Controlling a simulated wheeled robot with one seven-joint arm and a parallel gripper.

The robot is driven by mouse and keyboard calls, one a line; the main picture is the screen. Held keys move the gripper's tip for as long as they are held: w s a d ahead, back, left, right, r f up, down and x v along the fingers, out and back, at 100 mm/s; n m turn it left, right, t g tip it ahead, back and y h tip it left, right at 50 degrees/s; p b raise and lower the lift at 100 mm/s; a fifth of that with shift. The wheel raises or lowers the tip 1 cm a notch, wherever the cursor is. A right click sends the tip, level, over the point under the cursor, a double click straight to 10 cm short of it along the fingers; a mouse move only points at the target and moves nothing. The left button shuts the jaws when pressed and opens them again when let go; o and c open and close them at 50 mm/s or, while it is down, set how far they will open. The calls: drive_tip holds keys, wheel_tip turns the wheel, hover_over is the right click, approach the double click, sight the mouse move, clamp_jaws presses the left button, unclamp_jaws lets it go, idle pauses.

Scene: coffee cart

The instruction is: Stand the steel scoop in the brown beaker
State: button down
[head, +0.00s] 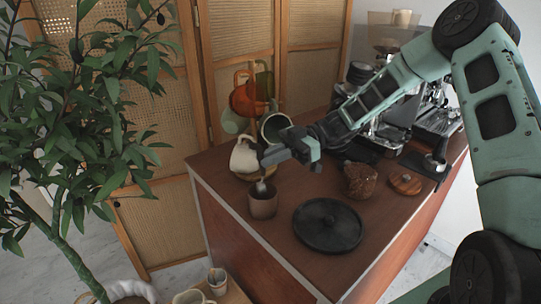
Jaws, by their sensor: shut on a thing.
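The brown beaker (263,208) stands upright near the front left corner of the cart top. My gripper (268,162) is above it, shut on the steel scoop (261,187). Only a small, pale grey lower part of the scoop shows, at the mouth of the beaker. The fingers hide the rest of it. I cannot tell how far the scoop reaches inside the rim or whether it touches the beaker.
A mug tree with orange, white and dark mugs (243,156) stands close behind the beaker. A black round tray (328,226) lies to its right, with a brown lumpy object (359,181) and a wooden disc (406,182) beyond. The cart's left edge is near.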

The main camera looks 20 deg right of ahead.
sight(264, 177)
wheel_tip(264, 177, down, 5)
drive_tip(key=b, duration=0.4)
idle(0.3)
drive_tip(key=shift+c, duration=1.9)
unclamp_jaws()
drive_tip(key=shift+d, duration=0.15)
drive_tip(key=shift+w+d+f, duration=0.1)
drive_tip(key=shift+w+d, duration=0.05)
drive_tip(key=shift+d, duration=0.95)
drive_tip(key=shift+d, duration=0.35)
drive_tip(key=shift+w+d+f+b, duration=0.15)
drive_tip(key=shift+d+b, duration=0.25)
drive_tip(key=shift+d, duration=1)
